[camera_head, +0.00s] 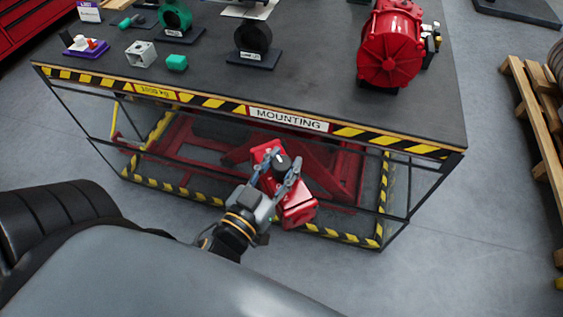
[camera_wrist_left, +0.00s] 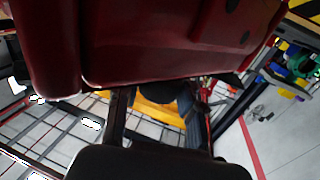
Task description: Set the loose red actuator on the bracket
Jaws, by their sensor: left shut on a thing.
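The red actuator (camera_head: 298,209) is in my left gripper (camera_head: 284,161), in front of the table's front edge and clear of the tabletop in the head view. Its red body spans both sides of the fingers, and a dark round part shows between them. In the left wrist view the red actuator (camera_wrist_left: 170,40) fills the top, with the two fingers below it. A black ring valve on a stand (camera_head: 253,38) is at the table's back middle. A pale plate (camera_head: 250,9) is above it, cut by the frame's top edge; I cannot tell whether this is the bracket. My right gripper is not in view.
The dark table (camera_head: 320,85) has a striped front edge marked MOUNTING. A large red actuator (camera_head: 390,50) stands at its right. A grey cube-like block (camera_head: 140,54), green block (camera_head: 177,62) and green valve (camera_head: 175,17) are at left. The middle front of the tabletop is clear.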

